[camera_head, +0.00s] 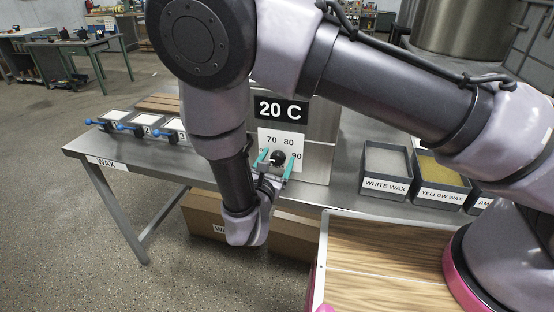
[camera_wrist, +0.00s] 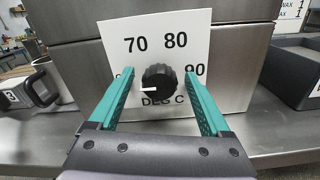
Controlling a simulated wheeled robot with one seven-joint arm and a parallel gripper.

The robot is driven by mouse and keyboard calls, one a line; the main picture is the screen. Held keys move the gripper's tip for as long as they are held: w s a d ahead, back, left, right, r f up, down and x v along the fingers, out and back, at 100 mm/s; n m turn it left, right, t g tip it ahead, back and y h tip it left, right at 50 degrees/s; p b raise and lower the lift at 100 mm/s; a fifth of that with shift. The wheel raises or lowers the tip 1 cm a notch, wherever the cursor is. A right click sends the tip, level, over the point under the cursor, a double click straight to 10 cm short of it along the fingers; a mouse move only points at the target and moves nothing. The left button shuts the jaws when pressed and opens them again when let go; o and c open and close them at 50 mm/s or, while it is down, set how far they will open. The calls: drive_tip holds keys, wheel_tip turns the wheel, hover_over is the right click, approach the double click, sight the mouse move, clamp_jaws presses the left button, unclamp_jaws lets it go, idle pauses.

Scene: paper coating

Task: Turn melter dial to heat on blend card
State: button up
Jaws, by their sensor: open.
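The melter dial (camera_wrist: 159,84) is a black knurled knob on a white scale plate (camera_wrist: 205,45) marked 70, 80 and 90, with "DEG C" below. Its white mark points left, towards a number mostly hidden by a finger. The dial also shows in the head view (camera_head: 278,157). The melter display (camera_head: 281,110) reads 20 C. My gripper (camera_wrist: 155,84) is open, with its teal fingers left and right of the dial and a gap visible on each side. A white card (camera_wrist: 292,8) is cut off at the upper right of the wrist view; its text is only partly readable.
The steel table (camera_head: 325,190) carries a white wax bin (camera_head: 386,186) and a yellow wax bin (camera_head: 440,194) to the right. Numbered frames with blue knobs (camera_head: 136,127) stand at the left. Cardboard boxes (camera_head: 205,213) sit underneath. My arm crosses the upper head view.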

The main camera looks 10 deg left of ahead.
drive_tip(key=shift+w, duration=0.1)
clamp_jaws()
